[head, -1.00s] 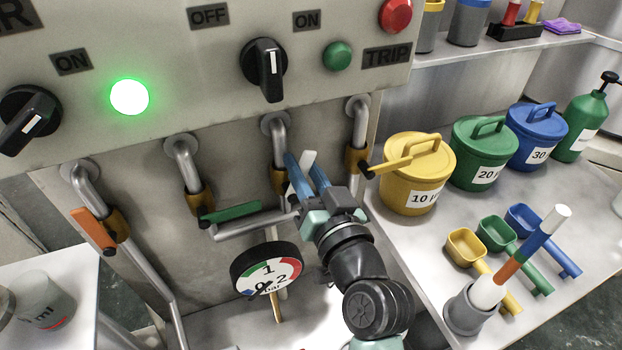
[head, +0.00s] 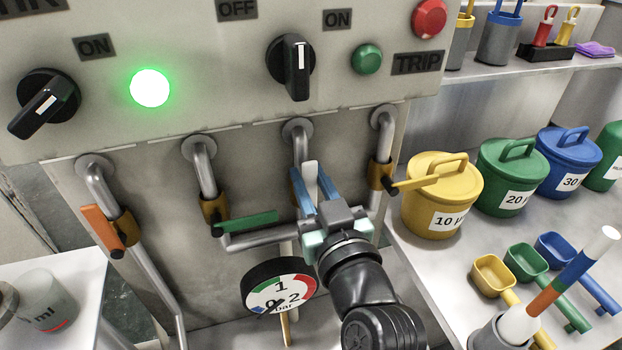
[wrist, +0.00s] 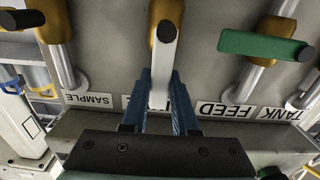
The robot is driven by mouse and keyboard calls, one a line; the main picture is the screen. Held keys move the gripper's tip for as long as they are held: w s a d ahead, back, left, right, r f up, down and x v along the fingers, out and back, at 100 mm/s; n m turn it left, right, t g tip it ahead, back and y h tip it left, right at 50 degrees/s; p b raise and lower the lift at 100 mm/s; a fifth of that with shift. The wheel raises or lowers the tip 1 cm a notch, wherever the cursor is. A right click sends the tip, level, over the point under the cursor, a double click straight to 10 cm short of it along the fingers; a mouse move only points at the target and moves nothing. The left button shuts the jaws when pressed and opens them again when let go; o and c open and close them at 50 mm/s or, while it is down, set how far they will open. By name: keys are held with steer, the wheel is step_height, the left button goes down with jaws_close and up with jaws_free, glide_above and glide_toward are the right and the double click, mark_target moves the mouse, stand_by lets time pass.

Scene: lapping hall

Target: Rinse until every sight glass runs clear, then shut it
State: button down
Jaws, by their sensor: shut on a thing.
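My gripper (head: 315,196) is shut on the white lever (head: 311,176) of a brass valve on the third pipe. In the wrist view the white lever (wrist: 162,62) runs from its pivot down between my blue fingers. In the head view it points nearly straight up. The green lever (head: 250,222) lies nearly level on the second pipe. The orange lever (head: 102,229) slants along the first pipe. The yellow lever (head: 428,182) sticks out to the right on the fourth. I cannot make out a sight glass.
A bar gauge (head: 280,287) stands left of my wrist. Yellow (head: 425,223), green (head: 490,195) and blue (head: 549,175) tubs and several scoops stand on the right bench. The panel (head: 205,50) overhangs the pipes. A cup (head: 50,300) stands at left.

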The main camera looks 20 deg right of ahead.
steer(key=shift+f, duration=0.1)
steer(key=c, duration=0.7)
jaws_free()
steer(key=s, duration=1.3)
steer(key=shift+d, duration=0.2)
